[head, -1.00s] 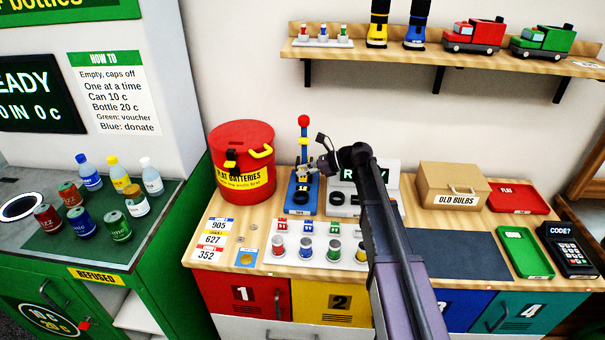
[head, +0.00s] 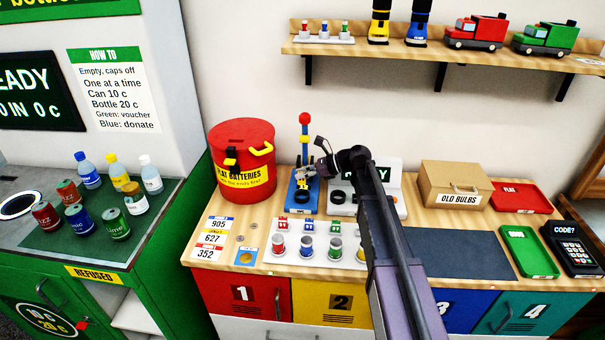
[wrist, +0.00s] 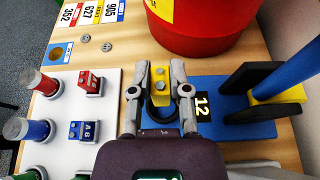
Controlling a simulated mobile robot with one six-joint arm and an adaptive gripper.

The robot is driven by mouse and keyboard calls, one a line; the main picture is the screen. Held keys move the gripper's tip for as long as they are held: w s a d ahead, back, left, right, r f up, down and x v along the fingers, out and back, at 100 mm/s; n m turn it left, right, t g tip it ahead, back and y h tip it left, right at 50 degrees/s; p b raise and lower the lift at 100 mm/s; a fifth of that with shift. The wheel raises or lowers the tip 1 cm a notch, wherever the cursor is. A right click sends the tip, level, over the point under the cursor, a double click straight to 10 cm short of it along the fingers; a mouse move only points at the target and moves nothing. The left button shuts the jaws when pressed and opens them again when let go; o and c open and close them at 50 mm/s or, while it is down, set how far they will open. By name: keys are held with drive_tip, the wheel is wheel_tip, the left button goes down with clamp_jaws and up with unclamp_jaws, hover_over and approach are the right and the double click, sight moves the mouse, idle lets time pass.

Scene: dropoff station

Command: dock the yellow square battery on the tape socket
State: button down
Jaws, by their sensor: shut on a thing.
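The yellow square battery (wrist: 159,82), with two round metal terminals on its face, is between the fingers of my gripper (wrist: 159,92) in the wrist view. My gripper is shut on it. They are over the blue base (wrist: 207,85) marked 12, close to a black ring (wrist: 150,109) on that base. I cannot tell whether the battery touches the base. In the head view my gripper (head: 307,173) is in front of the blue stand with a red-topped post (head: 304,135). The tape socket cannot be made out for certain; the fingers and battery cover part of the base.
A red flat-battery bin (head: 242,160) stands close at the left. A white board (head: 272,258) with several capped cylinders is in front. A white device with a display (head: 392,180) stands to the right, partly behind my arm. The dark mat (head: 460,252) is clear.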

drive_tip(key=shift+f+b, duration=2.5)
drive_tip(key=shift+f, duration=0.2)
drive_tip(key=shift+f+b, duration=0.6)
drive_tip(key=c, duration=0.9)
unclamp_jaws()
drive_tip(key=shift+o, duration=0.2)
drive_tip(key=shift+d+r, duration=0.1)
drive_tip(key=shift+d, duration=0.1)
drive_tip(key=shift+p+v, duration=2.15)
drive_tip(key=shift+v, duration=3.2)
drive_tip(key=shift+r, duration=0.1)
